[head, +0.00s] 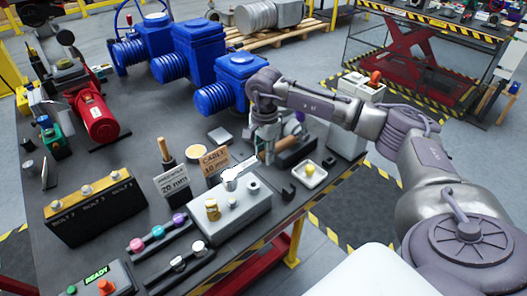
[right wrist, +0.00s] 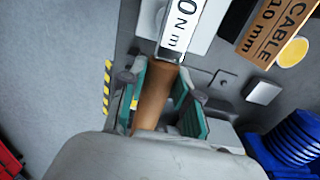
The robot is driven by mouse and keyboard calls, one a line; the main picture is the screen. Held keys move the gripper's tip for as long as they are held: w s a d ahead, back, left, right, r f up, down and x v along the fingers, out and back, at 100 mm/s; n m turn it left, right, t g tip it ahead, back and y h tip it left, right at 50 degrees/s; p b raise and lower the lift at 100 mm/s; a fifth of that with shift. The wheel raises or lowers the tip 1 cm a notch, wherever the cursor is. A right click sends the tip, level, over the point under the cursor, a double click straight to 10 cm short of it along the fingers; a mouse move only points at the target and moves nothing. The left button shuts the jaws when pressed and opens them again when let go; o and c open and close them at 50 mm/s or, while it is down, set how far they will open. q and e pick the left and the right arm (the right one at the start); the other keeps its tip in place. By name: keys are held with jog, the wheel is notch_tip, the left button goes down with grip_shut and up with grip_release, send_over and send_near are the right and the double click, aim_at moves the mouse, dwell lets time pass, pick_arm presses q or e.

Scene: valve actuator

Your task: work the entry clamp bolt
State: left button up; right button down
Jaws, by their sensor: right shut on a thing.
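My right gripper (head: 266,152) is low over the bench, just behind the grey metal box (head: 232,215). In the right wrist view its green-padded fingers (right wrist: 158,100) are shut around a brown wooden handle (right wrist: 152,97). A silvery, wrench-like piece (head: 232,178) lies over the back of the box, in line with the handle; I cannot tell surely that the two are joined. The box carries a brass fitting (head: 212,208) and a round stud (head: 253,186). I cannot tell which part is the entry clamp bolt. My left gripper is not in view.
A white card (head: 172,182) and a brown CABLE card (head: 214,160) stand behind the box. A white tray (head: 309,175) with a yellow piece sits right of it. Blue actuators (head: 213,92) stand at the back, a dark bolt rack (head: 95,208) at left.

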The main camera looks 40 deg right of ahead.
jog(key=shift+f+b, duration=0.15)
jog(key=shift+b, duration=0.25)
jog(key=shift+f+b, duration=1.75)
jog(key=shift+f, duration=0.55)
jog(key=shift+b, duration=0.35)
jog(key=shift+f+b, duration=0.75)
jog(key=shift+f, duration=0.25)
jog(key=shift+s, duration=0.1)
jog(key=shift+s+m, duration=1.05)
jog(key=shift+m, duration=0.05)
